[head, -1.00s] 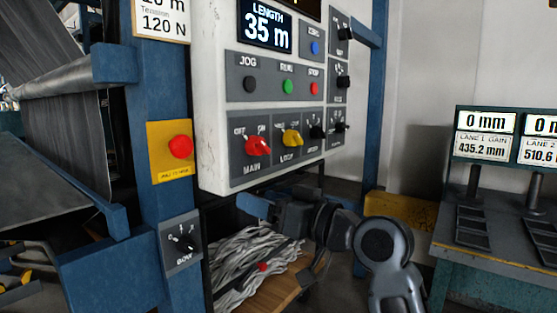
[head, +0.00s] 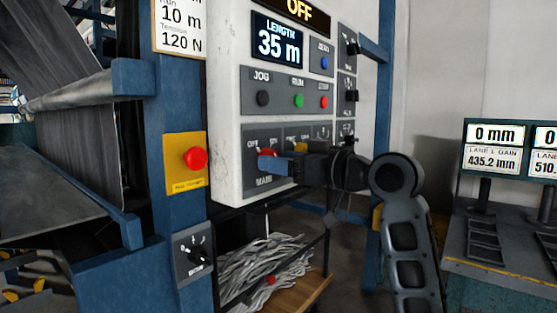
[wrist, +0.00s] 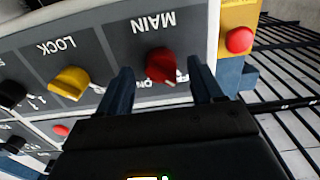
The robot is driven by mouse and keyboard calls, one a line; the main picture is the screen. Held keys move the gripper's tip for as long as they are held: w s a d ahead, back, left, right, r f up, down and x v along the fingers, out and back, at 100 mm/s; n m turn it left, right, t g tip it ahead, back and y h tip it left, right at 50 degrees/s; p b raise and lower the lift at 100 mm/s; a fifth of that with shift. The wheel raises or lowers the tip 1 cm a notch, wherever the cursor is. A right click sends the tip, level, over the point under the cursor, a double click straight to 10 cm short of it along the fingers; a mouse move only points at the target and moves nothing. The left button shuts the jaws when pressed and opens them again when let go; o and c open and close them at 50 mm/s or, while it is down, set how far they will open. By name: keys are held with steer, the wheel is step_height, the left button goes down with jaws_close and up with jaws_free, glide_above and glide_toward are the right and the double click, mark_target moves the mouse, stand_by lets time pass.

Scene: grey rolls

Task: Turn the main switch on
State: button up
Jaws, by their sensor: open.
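The red MAIN switch knob (head: 266,153) is at the lower left of the white control panel (head: 225,100). In the head view my gripper (head: 280,163) is in front of it and hides part of it and its labels. In the wrist view, which shows the panel upside down, the red knob (wrist: 161,66) appears between the two blue fingers of my gripper (wrist: 160,66), with a gap on each side. The fingers are open. I cannot tell whether they reach around the knob in depth. The display above the panel reads OFF (head: 299,10).
The yellow LOCK knob (wrist: 70,83) is beside MAIN, near one finger. A red button on a yellow plate (head: 185,175) is on the blue post to the left. A lower rotary switch (head: 193,253) is below it. Fibre strands (head: 262,268) lie under the panel.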

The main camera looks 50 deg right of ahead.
steer(key=shift+w+a, duration=0.1)
steer(key=shift+w, duration=0.55)
steer(key=c, duration=1)
